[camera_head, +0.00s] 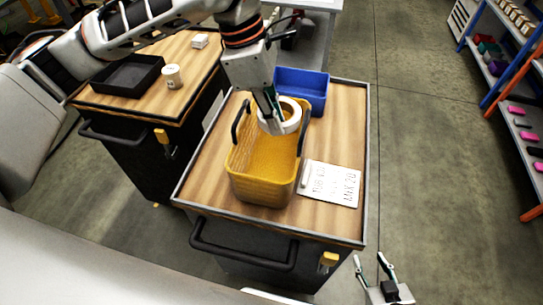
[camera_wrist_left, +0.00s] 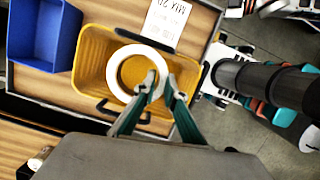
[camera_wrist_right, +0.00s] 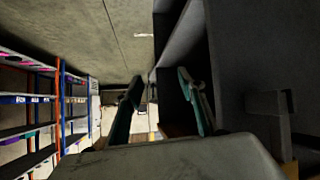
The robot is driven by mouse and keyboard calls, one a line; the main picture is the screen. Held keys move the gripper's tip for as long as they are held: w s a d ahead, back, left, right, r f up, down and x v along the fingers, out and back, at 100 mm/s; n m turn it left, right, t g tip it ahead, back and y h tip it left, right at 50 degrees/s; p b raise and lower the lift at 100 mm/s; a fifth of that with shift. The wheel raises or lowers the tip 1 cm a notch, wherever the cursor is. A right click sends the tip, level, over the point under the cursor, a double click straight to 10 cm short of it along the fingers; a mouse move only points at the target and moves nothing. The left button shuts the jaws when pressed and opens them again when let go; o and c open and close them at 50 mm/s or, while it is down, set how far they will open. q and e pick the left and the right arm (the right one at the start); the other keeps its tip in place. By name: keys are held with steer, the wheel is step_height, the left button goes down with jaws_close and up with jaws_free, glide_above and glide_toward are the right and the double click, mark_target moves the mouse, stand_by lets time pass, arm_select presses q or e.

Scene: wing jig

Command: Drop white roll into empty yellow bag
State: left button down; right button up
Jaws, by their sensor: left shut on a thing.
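The yellow bag (camera_head: 262,186) stands open on the wooden top of the near cart, with two dark handles. It also shows in the left wrist view (camera_wrist_left: 92,72), and I see nothing else inside it. The white roll (camera_head: 291,118) is a ring with a wide hole, over the back part of the bag. My left gripper (camera_head: 272,128) is shut on the rim of the roll, which also shows in the left wrist view (camera_wrist_left: 127,64). The roll's exact height over the bag is hard to tell. My right gripper (camera_head: 374,270) is open and empty, low at the right of the cart.
A blue bin (camera_head: 302,90) stands right behind the bag. A white sign (camera_head: 331,184) lies to its right on the cart top. The other cart holds a black tray (camera_head: 126,75) and a white cup-like item (camera_head: 172,76). Shelves stand at far right.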

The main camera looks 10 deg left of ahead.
arm_select(q)
steer(key=shift+f, duration=0.2)
steer(key=c, duration=2)
jaws_free()
steer(key=v, duration=1.2)
